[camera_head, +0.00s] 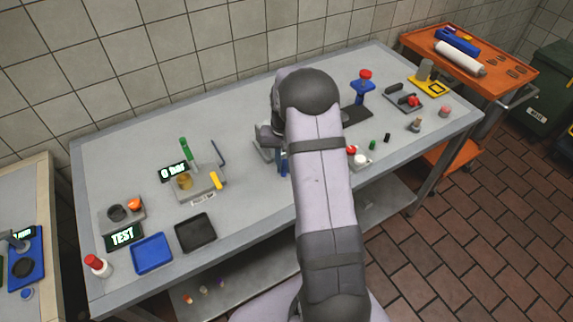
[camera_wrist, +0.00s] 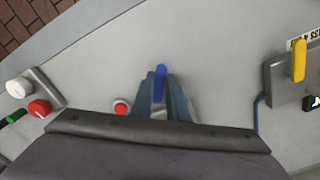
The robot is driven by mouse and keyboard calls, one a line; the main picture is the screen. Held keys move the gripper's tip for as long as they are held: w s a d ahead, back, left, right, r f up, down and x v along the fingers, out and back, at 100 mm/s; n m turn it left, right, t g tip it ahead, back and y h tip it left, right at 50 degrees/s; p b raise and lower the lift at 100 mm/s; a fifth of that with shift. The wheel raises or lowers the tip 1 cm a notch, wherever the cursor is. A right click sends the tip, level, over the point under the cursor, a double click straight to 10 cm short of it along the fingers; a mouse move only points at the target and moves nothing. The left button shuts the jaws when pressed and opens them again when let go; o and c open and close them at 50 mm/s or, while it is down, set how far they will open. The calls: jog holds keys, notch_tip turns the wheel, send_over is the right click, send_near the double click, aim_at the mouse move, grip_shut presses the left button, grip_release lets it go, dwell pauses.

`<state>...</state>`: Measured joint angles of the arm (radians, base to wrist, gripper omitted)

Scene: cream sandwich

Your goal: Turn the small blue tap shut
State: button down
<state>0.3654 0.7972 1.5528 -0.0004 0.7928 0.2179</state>
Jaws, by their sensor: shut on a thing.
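The small blue tap's handle (camera_wrist: 160,76) shows in the wrist view as a narrow blue lever, pointing toward the top of the picture. My gripper (camera_wrist: 160,86) is over it, with one blue-grey finger on each side, shut on the handle. The handle's tip sticks out past the fingers. The tap's body is mostly hidden by the fingers and the wrist, with a small pale metal part showing beside them. In the head view my arm covers most of this spot, and only a bit of blue (camera_head: 283,166) shows at its left edge.
In the wrist view, a grey block with a yellow lever (camera_wrist: 299,60) stands right. A red button (camera_wrist: 121,107) is close on the left, with a white knob (camera_wrist: 18,89) and red knob (camera_wrist: 38,108) farther left. A blue tray (camera_head: 152,254) and black tray (camera_head: 196,232) lie front left.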

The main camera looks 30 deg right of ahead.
jog(key=m, duration=0.2)
jog(key=w+m, duration=0.1)
jog(key=m, duration=0.1)
jog(key=a+m, duration=0.1)
jog(key=m, duration=0.1)
jog(key=shift+w+a+m+b, duration=0.1)
jog(key=shift+w+m+b, duration=0.2)
jog(key=shift+w+b, duration=0.1)
jog(key=m, duration=0.2)
jog(key=w+m, duration=0.1)
jog(key=m, duration=0.1)
jog(key=shift+w+a+r+m, duration=0.1)
jog(key=shift+w+m, duration=0.1)
jog(key=shift+m, duration=0.1)
jog(key=c, duration=1.7)
grip_release()
jog(key=shift+s, duration=0.1)
